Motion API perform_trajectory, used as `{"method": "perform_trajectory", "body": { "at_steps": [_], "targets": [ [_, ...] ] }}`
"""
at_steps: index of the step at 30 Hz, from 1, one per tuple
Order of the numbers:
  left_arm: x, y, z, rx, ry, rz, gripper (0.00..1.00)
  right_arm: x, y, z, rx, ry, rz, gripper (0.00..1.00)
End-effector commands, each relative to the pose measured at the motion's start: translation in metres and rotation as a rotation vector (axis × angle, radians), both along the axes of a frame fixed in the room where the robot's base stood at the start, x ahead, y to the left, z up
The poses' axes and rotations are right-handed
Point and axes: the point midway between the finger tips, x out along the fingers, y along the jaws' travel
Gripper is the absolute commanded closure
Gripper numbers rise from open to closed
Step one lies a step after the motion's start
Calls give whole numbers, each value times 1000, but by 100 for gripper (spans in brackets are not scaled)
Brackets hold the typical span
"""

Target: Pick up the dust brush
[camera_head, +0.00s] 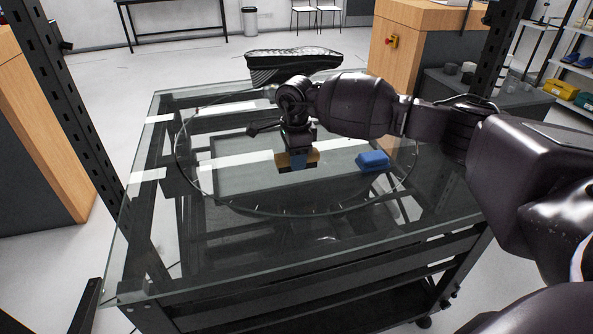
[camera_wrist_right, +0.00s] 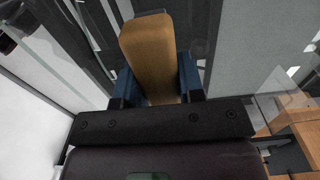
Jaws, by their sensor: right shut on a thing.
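The dust brush (camera_head: 284,161) shows in the head view as a tan wooden body with a dark lower edge, over the middle of the glass table. My right gripper (camera_head: 298,160), with blue fingertips, is shut on it from above. In the right wrist view the tan wood of the brush (camera_wrist_right: 151,50) sits between the two blue fingers of the right gripper (camera_wrist_right: 157,82). The fingers and wrist hide part of the brush. I cannot tell whether the brush touches the glass. My left gripper is not in view.
A blue block (camera_head: 373,160) lies on the glass table (camera_head: 150,255) to the right of the brush. A black ribbed object (camera_head: 292,62) is at the table's far edge. The table's left and front areas are clear. A wooden cabinet (camera_head: 418,45) stands behind right.

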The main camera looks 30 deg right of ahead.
Motion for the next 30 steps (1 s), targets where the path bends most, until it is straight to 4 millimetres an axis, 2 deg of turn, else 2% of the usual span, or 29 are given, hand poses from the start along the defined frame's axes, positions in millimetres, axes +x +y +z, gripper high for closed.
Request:
{"method": "perform_trajectory", "body": {
  "at_steps": [1, 6, 15, 21, 30],
  "targets": [
    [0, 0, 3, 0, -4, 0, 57, 1, 0, 19, 0, -8, 0, 92],
    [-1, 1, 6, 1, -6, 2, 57, 1, 0, 63, -1, -7, 0, 92],
    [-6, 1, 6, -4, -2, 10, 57, 0, 0, 122, 0, -4, 0, 92],
    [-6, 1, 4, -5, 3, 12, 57, 0, 0, 139, 1, -1, -1, 92],
    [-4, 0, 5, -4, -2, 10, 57, 0, 0, 143, 1, 0, 0, 92]
  ]
}}
